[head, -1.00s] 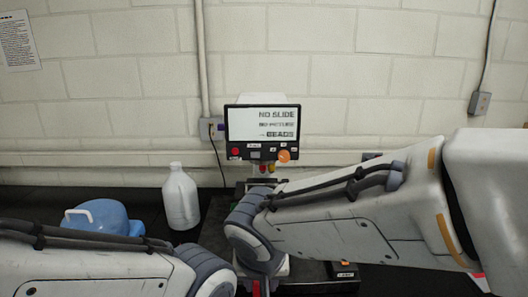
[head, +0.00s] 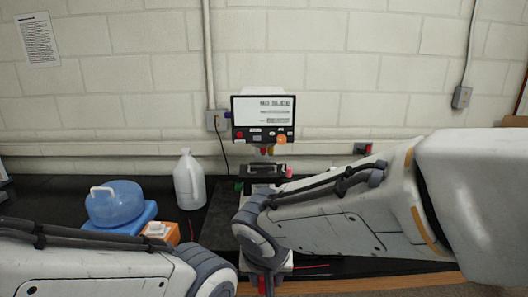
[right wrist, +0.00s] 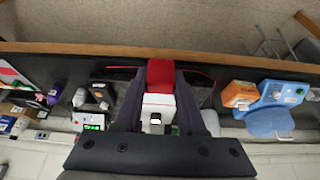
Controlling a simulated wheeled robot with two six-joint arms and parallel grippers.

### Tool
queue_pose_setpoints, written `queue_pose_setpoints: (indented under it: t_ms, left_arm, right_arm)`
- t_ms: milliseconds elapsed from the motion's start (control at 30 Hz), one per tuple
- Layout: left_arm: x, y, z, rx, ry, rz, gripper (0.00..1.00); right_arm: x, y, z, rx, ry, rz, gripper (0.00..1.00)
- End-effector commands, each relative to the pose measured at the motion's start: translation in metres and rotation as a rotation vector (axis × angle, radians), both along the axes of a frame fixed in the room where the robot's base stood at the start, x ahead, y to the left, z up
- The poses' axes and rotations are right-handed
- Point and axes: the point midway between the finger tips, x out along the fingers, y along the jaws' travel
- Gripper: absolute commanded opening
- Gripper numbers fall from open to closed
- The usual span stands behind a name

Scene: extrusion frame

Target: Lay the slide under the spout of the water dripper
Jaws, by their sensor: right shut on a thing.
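The water dripper stands against the wall in the head view. Its screen (head: 264,110) has blurred text that seems to read "NO SLIDE", with a button panel below. Its spout (head: 267,150) hangs below the panel, over a dark part (head: 264,169). My right arm covers much of the lower body. In the right wrist view my right gripper (right wrist: 160,75) has its fingers on both sides of a red piece (right wrist: 160,72), with a white block (right wrist: 158,107) nearer the camera. The red piece may be the slide; I cannot tell. My left gripper is out of the head view.
A white jug (head: 189,180) stands left of the dripper. A blue water container (head: 115,204) and an orange box (head: 162,233) are farther left. A conduit runs up the wall behind. The black bench (head: 35,195) has bare room at the far left.

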Motion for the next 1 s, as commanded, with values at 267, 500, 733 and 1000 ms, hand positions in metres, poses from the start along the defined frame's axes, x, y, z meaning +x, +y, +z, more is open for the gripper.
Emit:
queue_pose_setpoints:
  t_ms: [267,500,733,1000]
  left_arm:
    - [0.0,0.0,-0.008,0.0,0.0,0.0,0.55]
    - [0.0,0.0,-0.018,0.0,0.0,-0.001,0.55]
    - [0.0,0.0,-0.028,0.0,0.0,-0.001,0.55]
    - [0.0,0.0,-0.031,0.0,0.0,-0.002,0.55]
  right_arm:
    - [0.034,-0.037,-0.034,-0.015,-0.01,-0.077,0.0]
    - [0.068,-0.09,-0.079,-0.023,-0.013,-0.166,0.0]
    - [0.087,-0.156,-0.132,-0.008,0.001,-0.258,0.0]
    - [0.09,-0.18,-0.151,0.008,0.008,-0.286,0.0]
